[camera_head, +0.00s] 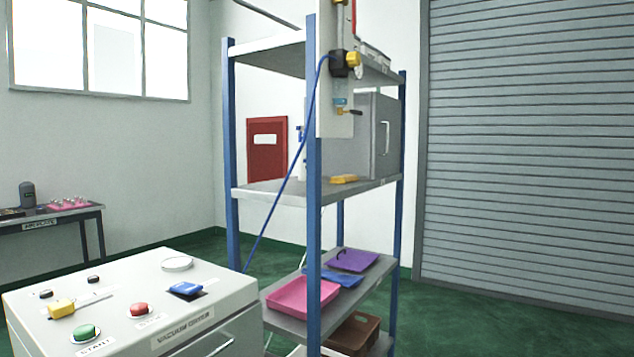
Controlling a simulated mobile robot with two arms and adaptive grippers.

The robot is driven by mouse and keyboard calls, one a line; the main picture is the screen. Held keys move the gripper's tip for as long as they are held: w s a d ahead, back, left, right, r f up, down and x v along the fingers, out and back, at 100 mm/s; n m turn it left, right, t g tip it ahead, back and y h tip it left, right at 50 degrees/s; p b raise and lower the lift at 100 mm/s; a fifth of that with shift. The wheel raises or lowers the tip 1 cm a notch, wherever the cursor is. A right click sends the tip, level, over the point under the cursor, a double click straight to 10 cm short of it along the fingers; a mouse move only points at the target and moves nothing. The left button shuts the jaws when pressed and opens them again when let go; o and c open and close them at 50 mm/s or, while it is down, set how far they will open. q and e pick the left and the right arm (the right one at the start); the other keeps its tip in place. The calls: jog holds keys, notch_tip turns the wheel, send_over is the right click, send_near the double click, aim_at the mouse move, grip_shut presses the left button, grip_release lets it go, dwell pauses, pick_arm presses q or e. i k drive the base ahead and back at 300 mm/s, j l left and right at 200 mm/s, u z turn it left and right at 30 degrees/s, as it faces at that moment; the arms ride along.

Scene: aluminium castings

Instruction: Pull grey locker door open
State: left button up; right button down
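The grey locker (347,143) stands on the middle shelf of a blue-posted rack. Its door (385,137) faces right and looks shut, with a light vertical handle (385,138) on it. A rack post and a white panel hide part of the locker's left side. Neither of my grippers shows in the head view.
The rack (313,200) holds a yellow item (343,179) in front of the locker. Pink (301,296) and purple (354,260) trays lie lower down. A blue hose (277,199) hangs across the rack. Green floor (480,320) is clear at right.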

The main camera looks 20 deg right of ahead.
aim_at(392, 136)
jog(key=i+l, duration=0.7)
jog(key=l, duration=0.25)
jog(key=i+l, duration=0.3)
jog(key=l, duration=0.15)
